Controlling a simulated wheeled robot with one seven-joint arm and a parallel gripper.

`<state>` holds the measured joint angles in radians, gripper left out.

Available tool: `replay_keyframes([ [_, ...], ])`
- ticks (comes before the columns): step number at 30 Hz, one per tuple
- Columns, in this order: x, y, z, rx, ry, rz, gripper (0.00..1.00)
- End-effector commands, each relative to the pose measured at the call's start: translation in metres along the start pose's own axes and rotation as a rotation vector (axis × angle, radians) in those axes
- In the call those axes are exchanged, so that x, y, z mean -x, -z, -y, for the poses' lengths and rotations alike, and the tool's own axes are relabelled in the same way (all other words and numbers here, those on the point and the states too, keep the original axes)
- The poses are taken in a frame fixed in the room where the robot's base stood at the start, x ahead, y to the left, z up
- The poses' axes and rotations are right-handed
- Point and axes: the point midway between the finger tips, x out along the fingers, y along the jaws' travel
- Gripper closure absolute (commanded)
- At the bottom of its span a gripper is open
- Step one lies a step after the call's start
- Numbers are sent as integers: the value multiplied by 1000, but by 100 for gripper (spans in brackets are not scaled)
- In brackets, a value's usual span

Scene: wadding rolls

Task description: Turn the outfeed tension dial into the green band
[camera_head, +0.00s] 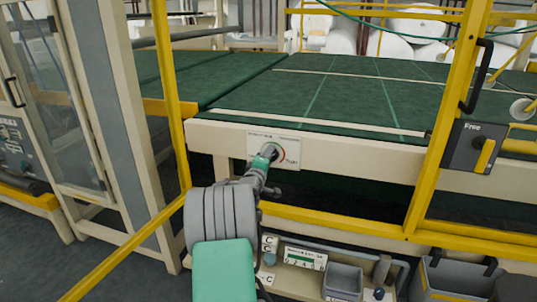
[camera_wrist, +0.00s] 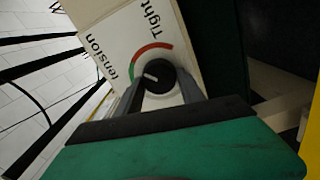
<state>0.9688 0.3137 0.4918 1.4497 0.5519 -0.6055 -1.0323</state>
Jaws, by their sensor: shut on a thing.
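The tension dial is a round black knob (camera_wrist: 158,76) on a white label plate (camera_wrist: 120,45), seen close up in the wrist view. A coloured arc curves around its upper left side, with a long red part (camera_wrist: 152,46) and a short green band (camera_wrist: 134,68) at the left end. The knob's white pointer mark points left, toward the green end; whether it lies within the band is hard to tell. My gripper (camera_wrist: 160,88) is shut on the knob, one finger on each side. In the head view my gripper (camera_head: 267,157) covers part of the plate (camera_head: 290,152).
The plate is on the cream side beam (camera_head: 350,158) of a green conveyor bed (camera_head: 340,90). Yellow guard posts (camera_head: 448,115) stand left and right of my arm. A yellow rail (camera_head: 340,223) and a grey tray (camera_head: 343,282) lie below. A "Free" switch box (camera_head: 465,147) is at right.

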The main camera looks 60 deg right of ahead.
Motion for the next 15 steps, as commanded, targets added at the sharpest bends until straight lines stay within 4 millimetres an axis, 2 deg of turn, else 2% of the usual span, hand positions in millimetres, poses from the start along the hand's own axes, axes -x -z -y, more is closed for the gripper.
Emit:
replay_keyframes([
  [1,-1,2,-9,39,-9,-1,95],
  [15,-2,2,-8,466,-11,0,95],
])
